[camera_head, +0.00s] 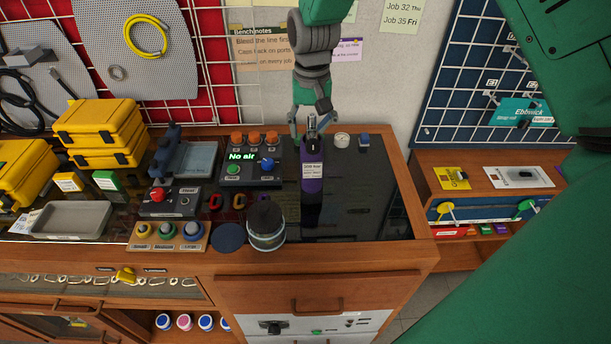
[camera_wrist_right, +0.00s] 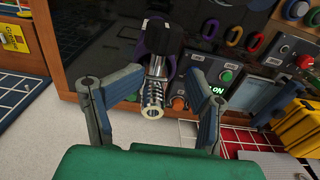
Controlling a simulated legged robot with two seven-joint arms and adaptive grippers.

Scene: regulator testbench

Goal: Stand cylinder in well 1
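The purple cylinder (camera_head: 313,168), with a white label and a metal valve on top, appears to stand upright on the dark glossy bench top. In the right wrist view its silver valve (camera_wrist_right: 153,95) points toward the camera, with the dark and purple body (camera_wrist_right: 160,40) behind. My right gripper (camera_head: 312,120) reaches down from the top of the head view to the valve. In the wrist view its fingers (camera_wrist_right: 166,80) are apart on either side of the valve, with gaps visible. The cylinder's base is unclear. I cannot make out a marked well 1. My left gripper is not in view.
A "No air" panel (camera_head: 248,162) stands left of the cylinder. A dark-topped jar (camera_head: 266,228) and a dark blue disc (camera_head: 228,237) lie near the front edge. A white cap (camera_head: 342,139) is behind right.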

